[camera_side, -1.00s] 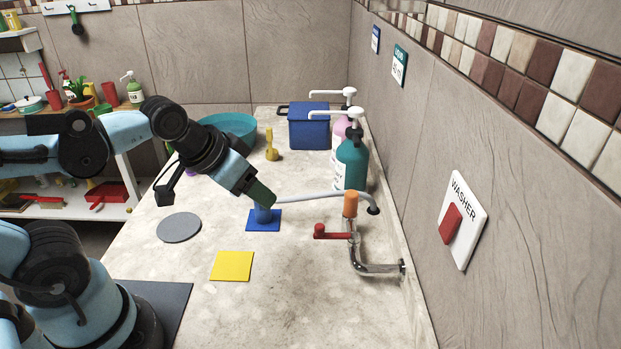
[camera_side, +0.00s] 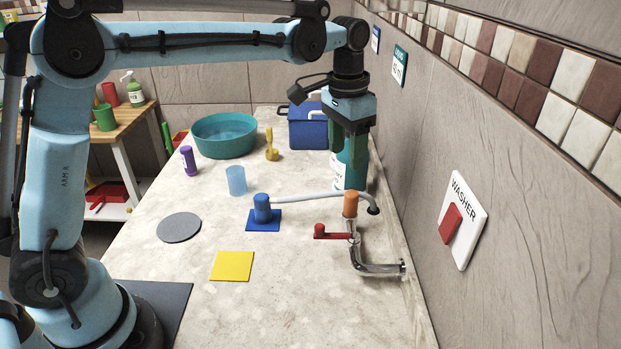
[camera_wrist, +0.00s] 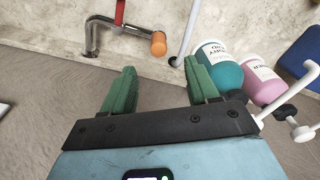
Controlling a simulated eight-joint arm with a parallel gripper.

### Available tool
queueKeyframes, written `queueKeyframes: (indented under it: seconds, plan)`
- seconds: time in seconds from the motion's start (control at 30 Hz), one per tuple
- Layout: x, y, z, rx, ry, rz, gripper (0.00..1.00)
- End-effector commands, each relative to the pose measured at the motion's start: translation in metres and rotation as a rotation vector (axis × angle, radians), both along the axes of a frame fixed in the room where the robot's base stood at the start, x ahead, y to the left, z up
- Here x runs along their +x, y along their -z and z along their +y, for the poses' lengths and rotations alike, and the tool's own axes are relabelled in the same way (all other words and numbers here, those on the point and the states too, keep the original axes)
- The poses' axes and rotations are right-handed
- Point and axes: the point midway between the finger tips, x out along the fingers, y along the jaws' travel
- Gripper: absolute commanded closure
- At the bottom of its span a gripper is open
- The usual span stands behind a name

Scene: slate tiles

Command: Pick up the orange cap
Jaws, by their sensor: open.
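The orange cap (camera_side: 350,204) is a short cylinder at the top of the metal pipe (camera_side: 362,262) near the right wall. In the wrist view the orange cap (camera_wrist: 158,44) lies ahead of the fingertips, roughly between their lines. My gripper (camera_side: 346,158) points down above the cap with a clear gap, in front of the teal bottle (camera_side: 350,170). In the wrist view my gripper (camera_wrist: 159,68) has its two green fingers spread with nothing between them.
A red handle (camera_side: 333,235) juts left from the pipe. A pale rod (camera_side: 310,197) runs from a blue cylinder (camera_side: 262,210) past the cap. The teal and pink (camera_wrist: 258,80) pump bottles stand close by. A washer switch (camera_side: 463,220) is on the wall.

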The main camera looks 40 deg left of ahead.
Motion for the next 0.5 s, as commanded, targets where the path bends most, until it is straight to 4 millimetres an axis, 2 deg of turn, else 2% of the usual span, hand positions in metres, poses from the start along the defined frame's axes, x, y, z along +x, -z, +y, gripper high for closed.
queueKeyframes:
  seconds: [0.1,0.27,0.5]
  plan:
    - [0.01,0.007,-0.006,0.006,0.02,0.037,0.41]
    - [0.014,0.014,-0.008,0.009,0.029,0.056,0.41]
    - [0.014,0.048,-0.008,0.009,0.029,0.056,0.41]
